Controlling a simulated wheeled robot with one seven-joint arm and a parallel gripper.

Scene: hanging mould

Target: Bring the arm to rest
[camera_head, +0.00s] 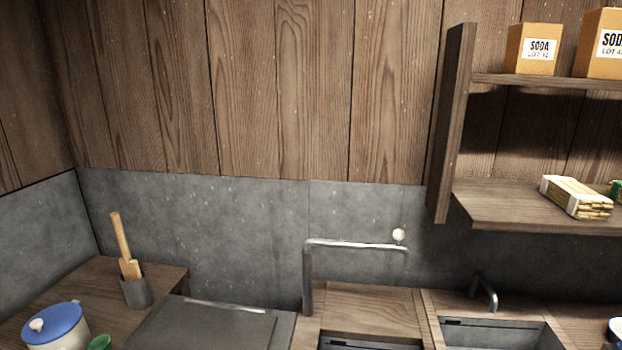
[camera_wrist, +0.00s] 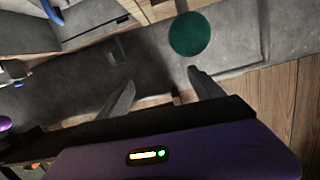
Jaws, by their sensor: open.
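My gripper (camera_wrist: 161,78) shows in the wrist view, with two dark fingers spread apart and nothing between them. Its purple wrist body fills the bottom of that view. A dark green round thing (camera_wrist: 189,34) lies beyond the fingertips, apart from them as far as I can see. My arm and gripper do not show in the head view.
A bent metal rail (camera_head: 355,244) with a white round knob (camera_head: 399,235) rises above the counter. A dark wooden shelf (camera_head: 540,208) holds a bundle (camera_head: 576,197) and soda boxes (camera_head: 534,49). A utensil pot (camera_head: 136,292) and a blue-lidded pot (camera_head: 55,325) stand left.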

